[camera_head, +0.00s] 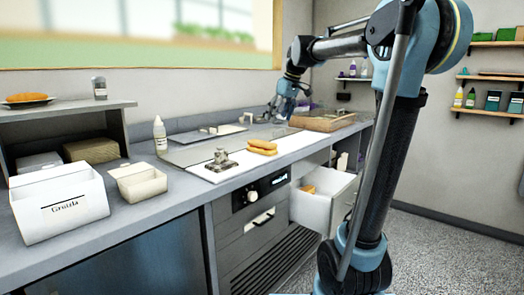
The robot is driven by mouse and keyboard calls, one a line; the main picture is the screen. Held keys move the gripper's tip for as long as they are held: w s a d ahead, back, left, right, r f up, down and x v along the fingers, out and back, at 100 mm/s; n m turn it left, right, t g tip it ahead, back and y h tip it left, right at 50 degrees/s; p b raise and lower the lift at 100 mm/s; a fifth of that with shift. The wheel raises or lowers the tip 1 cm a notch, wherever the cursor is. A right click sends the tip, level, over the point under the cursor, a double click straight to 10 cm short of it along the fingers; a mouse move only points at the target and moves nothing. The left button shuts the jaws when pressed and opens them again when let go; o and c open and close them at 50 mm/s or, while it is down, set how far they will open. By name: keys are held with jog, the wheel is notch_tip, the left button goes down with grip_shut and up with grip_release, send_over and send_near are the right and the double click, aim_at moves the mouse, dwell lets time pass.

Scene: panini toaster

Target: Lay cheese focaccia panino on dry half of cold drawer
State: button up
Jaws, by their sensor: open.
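A golden panino (262,147) lies on the white board on the counter, and it seems to be stacked in two layers. I cannot tell its filling. The white drawer (318,212) under the counter is pulled out. Something orange (308,189) shows inside it near the counter side; most of the drawer floor is hidden by its walls, so I cannot tell its wet and dry halves. My gripper (281,112) is over the back of the counter, behind and to the right of the panino, apart from it. It is open and looks empty.
A small metal device (221,161) stands left of the panino. A white bottle (160,135), a labelled white bin (60,203) and a cream box (138,182) stand further left. A wooden tray (325,121) lies at the right rear. Floor before the drawer is clear.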

jog(key=w+a+r, duration=0.2)
send_near(262, 142)
jog(key=shift+n, duration=0.4)
jog(key=x, duration=0.5)
jog(key=shift+s+f, duration=0.25)
jog(key=shift+f, duration=0.1)
jog(key=shift+w+x, duration=0.2)
jog(key=shift+x, duration=1.1)
jog(key=shift+w+x, duration=0.15)
jog(key=shift+x, duration=1.2)
jog(key=shift+r, duration=0.15)
jog(key=c, duration=1.4)
